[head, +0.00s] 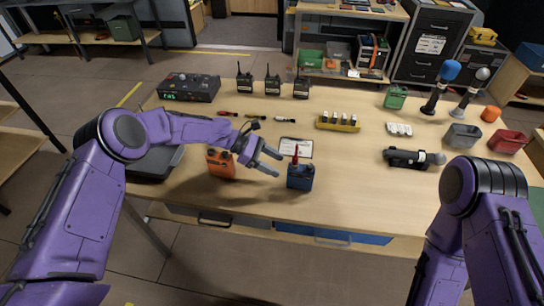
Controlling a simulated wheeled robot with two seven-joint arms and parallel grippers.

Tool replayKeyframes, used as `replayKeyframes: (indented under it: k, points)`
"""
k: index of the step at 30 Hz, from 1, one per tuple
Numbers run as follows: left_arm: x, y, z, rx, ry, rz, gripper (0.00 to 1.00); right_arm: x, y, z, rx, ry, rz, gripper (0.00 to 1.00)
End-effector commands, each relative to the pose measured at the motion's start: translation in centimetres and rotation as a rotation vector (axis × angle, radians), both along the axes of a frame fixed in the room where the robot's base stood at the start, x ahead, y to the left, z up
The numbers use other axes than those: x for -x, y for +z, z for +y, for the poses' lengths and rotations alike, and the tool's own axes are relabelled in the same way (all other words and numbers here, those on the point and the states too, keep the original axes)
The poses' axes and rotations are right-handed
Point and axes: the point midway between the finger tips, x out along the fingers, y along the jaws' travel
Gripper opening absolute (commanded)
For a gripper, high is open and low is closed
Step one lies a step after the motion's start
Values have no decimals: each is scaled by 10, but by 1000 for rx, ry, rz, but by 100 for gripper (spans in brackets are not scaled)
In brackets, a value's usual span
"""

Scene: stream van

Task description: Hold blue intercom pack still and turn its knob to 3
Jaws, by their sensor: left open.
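The blue intercom pack (300,178) stands upright near the front edge of the table. A red upright piece shows on top of it; the knob's setting is too small to read. My left gripper (275,163) is open and empty, just left of the blue pack, its fingers pointing towards it and apart from it. An orange pack (221,164) stands under and beside my left wrist. My right arm (478,225) comes in at the lower right; its gripper is out of view.
A white card (296,147) lies behind the blue pack. Radios (273,84) stand at the back.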

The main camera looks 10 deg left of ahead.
Motion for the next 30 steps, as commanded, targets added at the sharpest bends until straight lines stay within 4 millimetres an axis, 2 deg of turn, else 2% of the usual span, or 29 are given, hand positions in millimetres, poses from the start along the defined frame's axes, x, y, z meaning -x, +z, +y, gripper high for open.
replayKeyframes:
  k: [11,12,18,30]
  points:
    - [2,-31,-46,0,-1,0,61,0,-22,0,0,0,0,37]
    - [2,-36,-50,1,-2,-1,61,0,-29,0,0,0,0,37]
    - [3,-46,-70,1,-3,-1,61,0,-43,0,0,0,0,37]
    - [3,-47,-78,0,-1,0,61,0,-46,0,0,0,0,37]
